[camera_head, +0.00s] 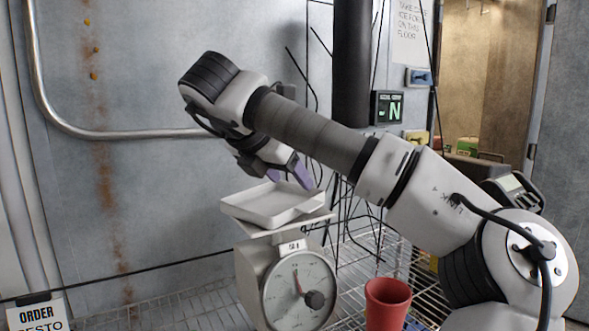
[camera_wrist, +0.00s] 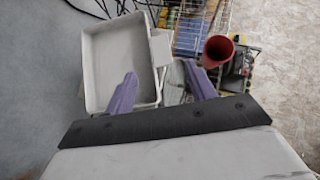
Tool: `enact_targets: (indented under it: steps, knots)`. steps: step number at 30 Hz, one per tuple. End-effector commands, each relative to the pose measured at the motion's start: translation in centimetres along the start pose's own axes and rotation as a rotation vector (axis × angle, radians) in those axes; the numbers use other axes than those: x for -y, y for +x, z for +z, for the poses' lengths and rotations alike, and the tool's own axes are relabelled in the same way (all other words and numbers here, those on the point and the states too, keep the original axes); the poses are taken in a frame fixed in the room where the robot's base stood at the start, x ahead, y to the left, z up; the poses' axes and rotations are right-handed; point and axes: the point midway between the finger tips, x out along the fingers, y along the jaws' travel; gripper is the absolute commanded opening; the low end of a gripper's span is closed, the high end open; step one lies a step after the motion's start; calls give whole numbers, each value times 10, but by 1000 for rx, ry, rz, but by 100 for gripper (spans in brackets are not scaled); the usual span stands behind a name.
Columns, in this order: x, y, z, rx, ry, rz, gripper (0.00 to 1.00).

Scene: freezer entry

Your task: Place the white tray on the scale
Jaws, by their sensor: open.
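The white tray (camera_head: 268,205) rests on the top plate of the scale (camera_head: 250,270). It looks empty, sits off to the left of the plate and overhangs it. The scale has a round dial with a red needle. My gripper (camera_head: 291,180) is open at the tray's far right side, with its purple fingers pointing down. In the wrist view, the tray (camera_wrist: 110,60) lies to the left and the open gripper (camera_wrist: 160,70) spans its right side. The left finger overlaps the tray and the right finger is outside it. Whether a finger touches the tray cannot be told.
A red cup (camera_head: 388,303) stands right of the scale on the wire rack (camera_head: 190,308). A sign reading "ORDER" (camera_head: 37,312) is at the lower left. A metal wall with a bent handle bar (camera_head: 110,134) is behind. A black post (camera_head: 351,60) stands behind my arm.

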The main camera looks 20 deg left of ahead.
Motion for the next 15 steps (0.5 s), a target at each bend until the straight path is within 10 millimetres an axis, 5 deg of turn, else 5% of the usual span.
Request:
enact_targets:
  steps: [6,15]
  knots:
    - [0,-23,4,0,-1,0,55]
    - [0,-29,0,0,0,0,55]
